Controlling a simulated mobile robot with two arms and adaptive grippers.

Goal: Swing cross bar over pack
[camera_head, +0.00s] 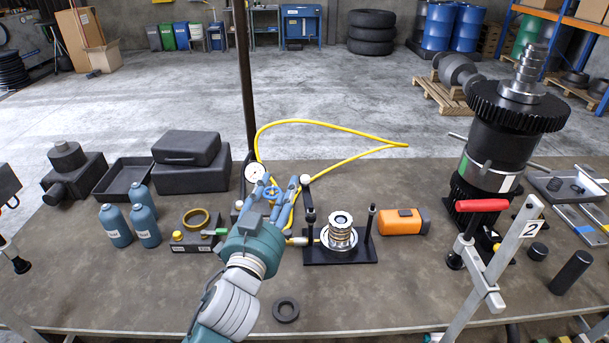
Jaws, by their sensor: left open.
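A small press fixture with a black base plate (322,257) stands near the table's middle. A pack (341,231) of stacked metallic rings sits upright on it, its top uncovered. A dark post (371,218) stands at its right. At its left, a dark upright part with a narrow bar (309,200) ends in a white ball knob (305,179). This looks like the cross bar, pointing away from me, beside the pack. My left gripper (272,187) is open, just left of the knob; I cannot tell whether it touches. My right gripper is out of view.
A gauge (254,173) and yellow hose (340,126) lie behind my left gripper. A red-handled clamp (482,206) and a tall gear assembly (500,140) stand further right. A black ring (286,310) lies in front.

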